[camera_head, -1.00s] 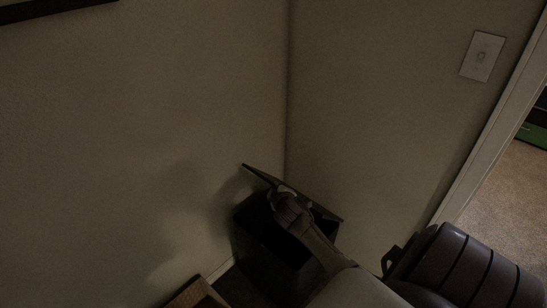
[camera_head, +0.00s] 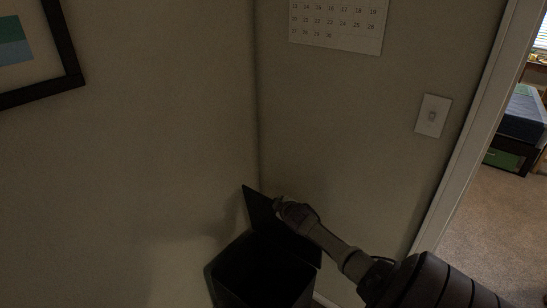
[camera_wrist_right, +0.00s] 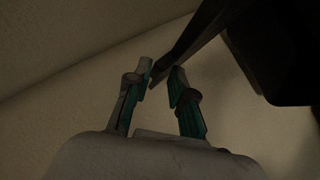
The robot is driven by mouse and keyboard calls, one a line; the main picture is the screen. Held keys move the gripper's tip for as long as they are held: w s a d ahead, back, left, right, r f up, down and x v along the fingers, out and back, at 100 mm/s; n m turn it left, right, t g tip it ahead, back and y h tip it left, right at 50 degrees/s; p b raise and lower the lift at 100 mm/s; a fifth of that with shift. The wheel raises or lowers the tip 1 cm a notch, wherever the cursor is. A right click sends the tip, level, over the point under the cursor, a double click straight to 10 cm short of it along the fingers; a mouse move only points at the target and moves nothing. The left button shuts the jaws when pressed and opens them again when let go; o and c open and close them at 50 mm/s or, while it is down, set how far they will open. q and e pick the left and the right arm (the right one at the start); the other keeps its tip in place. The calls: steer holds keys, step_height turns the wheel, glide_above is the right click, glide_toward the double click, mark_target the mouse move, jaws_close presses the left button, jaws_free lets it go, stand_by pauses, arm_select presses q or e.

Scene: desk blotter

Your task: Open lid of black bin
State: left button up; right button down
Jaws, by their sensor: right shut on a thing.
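The black bin (camera_head: 217,284) stands in the room corner at the bottom of the head view. Its dark inside shows from above. Its black lid (camera_head: 259,212) is raised and tilted steeply up toward the corner walls. My right gripper (camera_head: 281,205) is at the lid's upper edge, shut on it. In the right wrist view, the two fingers of my right gripper (camera_wrist_right: 160,82) are on either side of the end of a thin dark edge of the lid (camera_wrist_right: 194,52). My left gripper is not in view.
Walls meet closely behind the bin. A light switch (camera_head: 432,116) and a calendar (camera_head: 338,22) are on the right wall, and a framed picture (camera_head: 66,75) is on the left wall. A doorway with carpet (camera_head: 490,215) opens at the right.

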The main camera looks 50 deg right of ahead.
steer(key=shift+d, duration=0.7)
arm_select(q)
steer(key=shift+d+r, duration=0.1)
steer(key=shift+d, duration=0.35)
arm_select(e)
steer(key=c, duration=1.2)
jaws_free()
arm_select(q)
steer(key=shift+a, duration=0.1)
arm_select(e)
steer(key=v, duration=1.2)
steer(key=shift+w, duration=0.1)
